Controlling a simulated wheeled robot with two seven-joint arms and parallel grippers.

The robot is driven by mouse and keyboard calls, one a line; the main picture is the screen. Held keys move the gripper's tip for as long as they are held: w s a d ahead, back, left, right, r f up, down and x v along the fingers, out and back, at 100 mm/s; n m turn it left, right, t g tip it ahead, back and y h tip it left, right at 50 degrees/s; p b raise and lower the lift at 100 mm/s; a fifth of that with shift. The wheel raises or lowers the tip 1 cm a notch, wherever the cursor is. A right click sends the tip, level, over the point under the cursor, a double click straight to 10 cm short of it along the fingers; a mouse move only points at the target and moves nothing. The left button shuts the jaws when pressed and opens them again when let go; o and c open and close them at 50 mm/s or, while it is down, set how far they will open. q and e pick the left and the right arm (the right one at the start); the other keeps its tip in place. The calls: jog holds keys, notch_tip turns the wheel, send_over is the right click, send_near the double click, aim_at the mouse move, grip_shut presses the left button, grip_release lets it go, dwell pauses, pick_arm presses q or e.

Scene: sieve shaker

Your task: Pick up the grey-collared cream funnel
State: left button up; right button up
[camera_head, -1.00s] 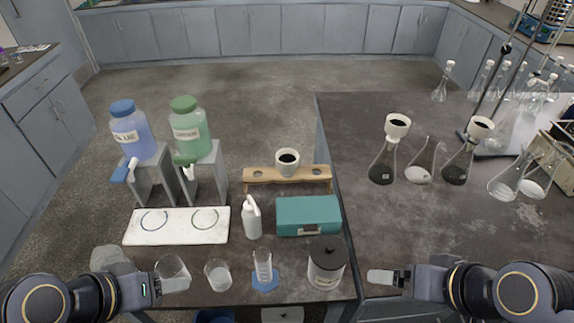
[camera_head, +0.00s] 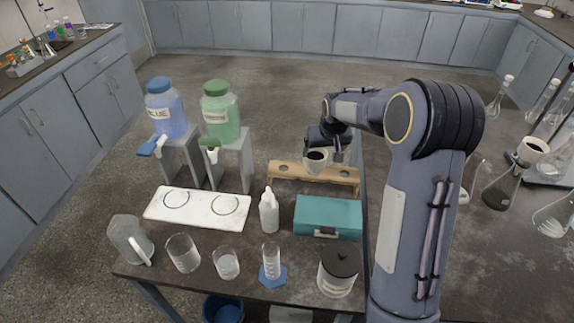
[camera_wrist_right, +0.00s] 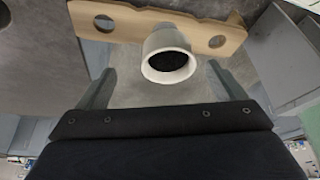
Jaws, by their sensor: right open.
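The cream funnel (camera_head: 316,161) with a dark inside sits upright in the wooden rack (camera_head: 287,176). My right gripper (camera_head: 325,150) is open and reaches the funnel from above and behind. In the wrist view its two fingers (camera_wrist_right: 160,76) stand apart on either side of the funnel's mouth, with gaps visible and no clear contact. Another cream funnel (camera_head: 534,147) sits on a flask at the right. My left gripper is out of view.
A teal box (camera_head: 328,215), a white squeeze bottle (camera_head: 269,212) and a lidded jar (camera_head: 338,272) stand in front of the rack. Blue (camera_head: 167,112) and green (camera_head: 221,115) dispenser bottles stand on its left. Glass flasks are on the right bench.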

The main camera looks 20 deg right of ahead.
aim_at(315, 158)
jog(key=x, duration=0.2)
jog(key=w+p+x, duration=0.1)
jog(key=x, duration=0.1)
jog(key=p+x, duration=0.1)
jog(key=x, duration=0.2)
jog(key=shift+w+a+r, duration=0.15)
jog(key=shift+w+a, duration=0.05)
jog(key=shift+a, duration=0.2)
jog(key=shift+w+f, duration=0.25)
jog(key=shift+f, duration=0.25)
jog(key=c, duration=1.1)
